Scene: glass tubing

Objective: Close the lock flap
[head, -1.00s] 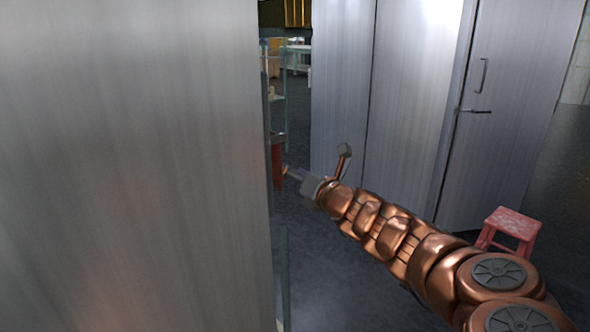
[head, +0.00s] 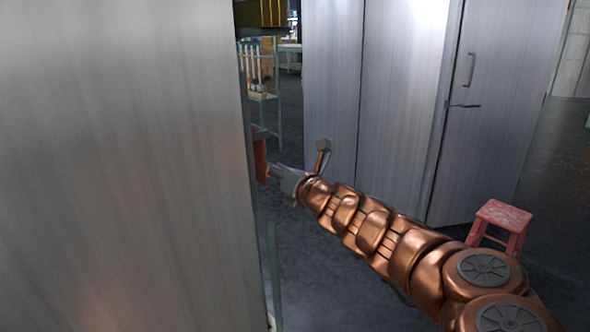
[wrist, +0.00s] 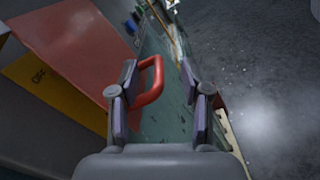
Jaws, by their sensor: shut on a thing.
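The lock flap looks like a red panel (wrist: 75,45) at the upper left of the wrist view, with a red loop handle (wrist: 152,85) on its edge. In the head view, a narrow part of the red flap (head: 260,158) shows just past the edge of the big metal panel. My gripper (wrist: 159,76) has its fingers on either side of the handle and is shut on it; the left finger is closest to the handle. In the head view my gripper (head: 278,173) reaches the flap from the right. The rest of the flap is hidden there.
A large metal panel (head: 120,170) fills the left of the head view, close to my arm. Grey metal cabinets (head: 400,100) stand behind, and a red stool (head: 500,225) is at the right.

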